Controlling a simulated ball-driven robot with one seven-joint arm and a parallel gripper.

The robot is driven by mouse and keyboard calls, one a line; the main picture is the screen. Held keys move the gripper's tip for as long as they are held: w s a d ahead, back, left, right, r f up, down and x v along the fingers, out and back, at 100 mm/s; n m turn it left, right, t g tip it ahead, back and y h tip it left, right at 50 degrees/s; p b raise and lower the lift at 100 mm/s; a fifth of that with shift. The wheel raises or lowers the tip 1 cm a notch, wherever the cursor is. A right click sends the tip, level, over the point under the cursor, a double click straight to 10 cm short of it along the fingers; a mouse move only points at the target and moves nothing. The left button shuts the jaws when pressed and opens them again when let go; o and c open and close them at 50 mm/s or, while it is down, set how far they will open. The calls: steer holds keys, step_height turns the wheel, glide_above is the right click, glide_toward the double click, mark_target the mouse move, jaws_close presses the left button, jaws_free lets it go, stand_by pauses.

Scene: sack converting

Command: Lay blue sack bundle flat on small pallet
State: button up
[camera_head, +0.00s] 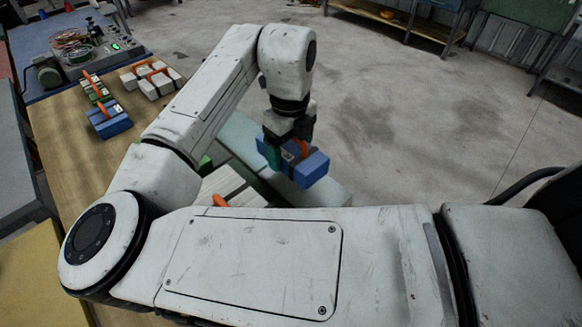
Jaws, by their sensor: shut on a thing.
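My gripper (287,142) is shut on a blue sack bundle (311,169) with an orange strap and a white label. It holds the bundle over a pale grey-green surface (240,132) on the far side of my arm. I cannot tell whether the bundle touches anything below. A second blue bundle (108,124) with an orange strap lies on the wooden table (60,120) at the left. I cannot make out the small pallet for certain; my arm hides much of the area below the bundle.
Another white bundle (230,188) shows partly behind my arm. A control box (95,48) stands at the back left. Open concrete floor (420,110) lies to the right.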

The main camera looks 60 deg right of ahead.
mark_target(291, 184)
steer(key=shift+s+a+f, duration=0.35)
steer(key=shift+a+f, duration=0.2)
steer(key=shift+f, duration=0.2)
steer(key=f, duration=0.3)
steer(key=shift+s+a, duration=0.2)
steer(key=shift+a, duration=0.1)
steer(key=shift+f, duration=0.35)
steer(key=shift+f, duration=0.2)
steer(key=o, duration=1)
step_height(291, 184, up, 12)
steer(key=shift+r, duration=0.2)
